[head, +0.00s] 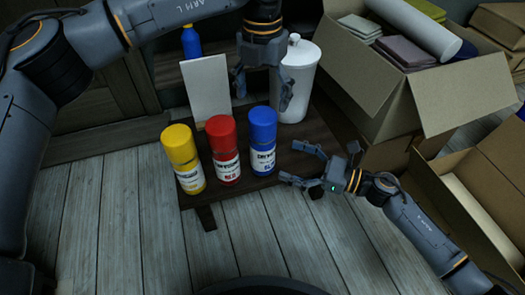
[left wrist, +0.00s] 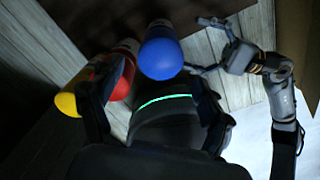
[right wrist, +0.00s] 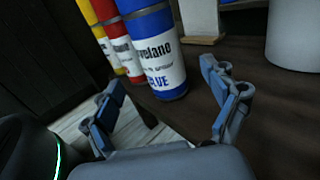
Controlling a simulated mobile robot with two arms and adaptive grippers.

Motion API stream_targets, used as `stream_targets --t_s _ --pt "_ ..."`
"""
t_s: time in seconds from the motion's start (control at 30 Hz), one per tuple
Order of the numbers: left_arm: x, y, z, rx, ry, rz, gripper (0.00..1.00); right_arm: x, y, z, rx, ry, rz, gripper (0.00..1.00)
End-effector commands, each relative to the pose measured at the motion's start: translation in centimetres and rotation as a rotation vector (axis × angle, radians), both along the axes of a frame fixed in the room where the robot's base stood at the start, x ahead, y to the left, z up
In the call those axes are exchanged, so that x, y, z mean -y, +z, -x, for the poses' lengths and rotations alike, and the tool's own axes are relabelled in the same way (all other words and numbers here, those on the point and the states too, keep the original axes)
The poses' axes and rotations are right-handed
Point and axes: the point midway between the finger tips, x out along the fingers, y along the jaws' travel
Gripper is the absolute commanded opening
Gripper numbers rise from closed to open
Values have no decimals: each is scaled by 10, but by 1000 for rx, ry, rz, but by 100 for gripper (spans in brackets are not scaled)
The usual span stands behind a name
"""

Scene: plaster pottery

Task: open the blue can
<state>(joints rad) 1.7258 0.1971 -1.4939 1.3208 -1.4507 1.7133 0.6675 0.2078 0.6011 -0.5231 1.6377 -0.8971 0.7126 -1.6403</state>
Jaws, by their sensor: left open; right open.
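The blue can (head: 262,150) stands upright at the right end of a row on a low dark table, its blue cap on top. It also shows from above in the left wrist view (left wrist: 160,55) and from the side in the right wrist view (right wrist: 155,50). My left gripper (head: 262,100) is open and points down above and behind the blue can in the head view, apart from it. My right gripper (head: 300,163) is open to the right of the blue can, its fingers facing the can with a gap between. Both grippers are empty.
A red can (head: 224,160) and a yellow can (head: 183,165) stand left of the blue can. A white board (head: 207,88), a blue bottle (head: 191,42) and a white lidded canister (head: 298,80) are behind. Open cardboard boxes (head: 385,90) stand at the right. The table (head: 300,140) ends just before the cans.

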Motion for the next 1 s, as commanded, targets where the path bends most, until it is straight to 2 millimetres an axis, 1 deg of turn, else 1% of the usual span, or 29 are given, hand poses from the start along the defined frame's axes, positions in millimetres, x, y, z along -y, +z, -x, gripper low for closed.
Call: stream_targets --t_s 0.03,0.2,0.4,0.6,0.83,0.87,0.9,0.97,1.0 --pt "0 0 0 0 0 1 78 -10 1 -5 1 1 -3 86" --pt "0 0 0 -1 -1 2 78 -39 1 -17 1 0 -2 86" --pt "0 0 0 -1 -1 2 78 -63 0 -27 -1 -1 -2 86" --pt "1 0 0 -1 -1 3 78 -71 0 -30 -2 -1 0 86" --pt "1 0 0 -1 -1 3 78 -72 -1 -30 -2 -1 0 86" --pt "1 0 0 -1 -1 3 78 -72 -1 -30 -2 -1 0 82" --pt "1 0 0 -1 -1 3 78 -72 -1 -30 -2 -1 0 74" --pt "1 0 0 -1 -1 3 78 -71 -1 -30 -2 -1 0 62" --pt "1 0 0 -1 -1 3 78 -71 -1 -30 -2 -1 0 53"
